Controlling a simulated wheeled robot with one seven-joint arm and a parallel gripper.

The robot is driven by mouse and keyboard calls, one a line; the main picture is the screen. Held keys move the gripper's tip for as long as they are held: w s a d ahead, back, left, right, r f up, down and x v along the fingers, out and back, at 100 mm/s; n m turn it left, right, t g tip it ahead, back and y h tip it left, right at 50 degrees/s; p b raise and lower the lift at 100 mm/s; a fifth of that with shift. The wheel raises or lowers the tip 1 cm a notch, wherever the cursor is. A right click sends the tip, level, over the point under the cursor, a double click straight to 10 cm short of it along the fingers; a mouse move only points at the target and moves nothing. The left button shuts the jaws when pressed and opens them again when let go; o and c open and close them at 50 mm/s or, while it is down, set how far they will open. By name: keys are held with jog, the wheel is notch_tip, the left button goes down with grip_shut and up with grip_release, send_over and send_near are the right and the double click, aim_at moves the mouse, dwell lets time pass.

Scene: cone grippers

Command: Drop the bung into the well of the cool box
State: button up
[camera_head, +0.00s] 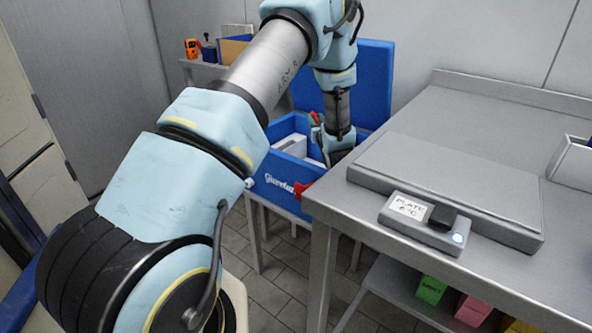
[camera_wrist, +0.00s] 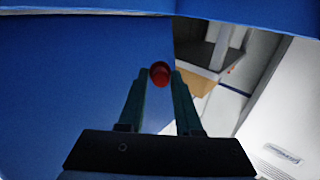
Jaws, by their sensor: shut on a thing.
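The cool box (camera_head: 262,185) is blue, with its lid (camera_head: 372,85) standing open at the back. My gripper (camera_head: 332,150) reaches down into its open top, and the box's near wall hides part of the view inside. In the wrist view my gripper (camera_wrist: 160,80) is shut on the red bung (camera_wrist: 160,73), which sits between the fingertips. Blue surface of the box fills the left of that view. A recess (camera_wrist: 215,55) with grey and tan things shows to the right of the bung. I cannot make out the bung in the head view.
A white block (camera_head: 290,143) lies inside the cool box. A steel bench (camera_head: 450,105) stands close on the right, with a grey plate device (camera_head: 425,222) on it. A small shelf (camera_head: 195,62) with an orange tool (camera_head: 191,47) is behind, at the left.

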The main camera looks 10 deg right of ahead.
jog(key=o, duration=1)
jog(key=shift+r, duration=0.1)
notch_tip(320, 180, up, 10)
jog(key=shift+f, duration=0.1)
jog(key=shift+a, duration=0.1)
